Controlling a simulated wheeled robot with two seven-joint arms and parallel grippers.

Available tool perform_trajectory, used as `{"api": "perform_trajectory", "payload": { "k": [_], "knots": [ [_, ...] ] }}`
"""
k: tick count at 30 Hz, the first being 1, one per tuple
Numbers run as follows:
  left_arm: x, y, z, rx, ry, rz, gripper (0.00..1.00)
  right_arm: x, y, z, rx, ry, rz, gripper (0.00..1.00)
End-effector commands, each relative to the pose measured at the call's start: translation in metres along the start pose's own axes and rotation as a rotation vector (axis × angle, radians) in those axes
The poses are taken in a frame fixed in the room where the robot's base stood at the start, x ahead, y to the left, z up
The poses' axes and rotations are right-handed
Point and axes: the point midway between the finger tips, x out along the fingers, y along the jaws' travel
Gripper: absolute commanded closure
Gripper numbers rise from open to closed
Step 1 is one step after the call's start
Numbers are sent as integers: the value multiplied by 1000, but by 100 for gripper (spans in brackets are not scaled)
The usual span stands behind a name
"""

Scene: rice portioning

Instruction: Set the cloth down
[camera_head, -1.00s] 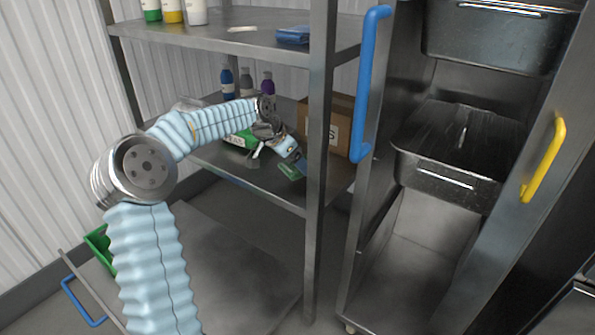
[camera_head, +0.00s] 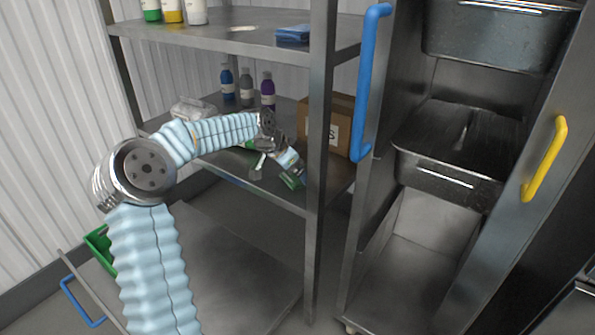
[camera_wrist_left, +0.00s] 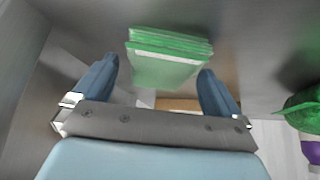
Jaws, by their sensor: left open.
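A folded green cloth (camera_wrist_left: 166,52) lies on the middle shelf (camera_head: 252,187), near its front edge. In the head view the cloth (camera_head: 291,181) is small and partly covered by my left gripper (camera_head: 299,172). In the left wrist view my left gripper (camera_wrist_left: 158,70) is open, with its blue fingers spread to either side of the cloth's near part. Small gaps show between the fingertips and the cloth, and no grip on it is visible. My right gripper is in neither view.
A cardboard box (camera_head: 343,124) stands right of the gripper, behind the shelf post (camera_head: 319,130). Several bottles (camera_head: 247,88) stand at the back. A blue folded item (camera_head: 293,34) lies on the upper shelf. A blue-handled rack frame is at right.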

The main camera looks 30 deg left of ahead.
Motion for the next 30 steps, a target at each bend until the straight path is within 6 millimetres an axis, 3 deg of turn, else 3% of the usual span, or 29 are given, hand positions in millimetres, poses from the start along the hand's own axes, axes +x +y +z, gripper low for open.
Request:
{"api": "perform_trajectory", "payload": {
  "k": [5,12,18,23,30],
  "knots": [
    [-17,-1,-2,-1,0,-3,1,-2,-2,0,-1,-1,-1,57],
    [-73,-1,-2,-1,1,-5,1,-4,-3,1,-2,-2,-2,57],
    [-109,-1,-2,-1,0,-4,1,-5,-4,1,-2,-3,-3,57],
    [-121,0,-2,0,0,-1,1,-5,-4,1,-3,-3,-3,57],
    [-123,0,-1,0,0,0,1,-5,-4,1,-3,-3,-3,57]
  ]
}}
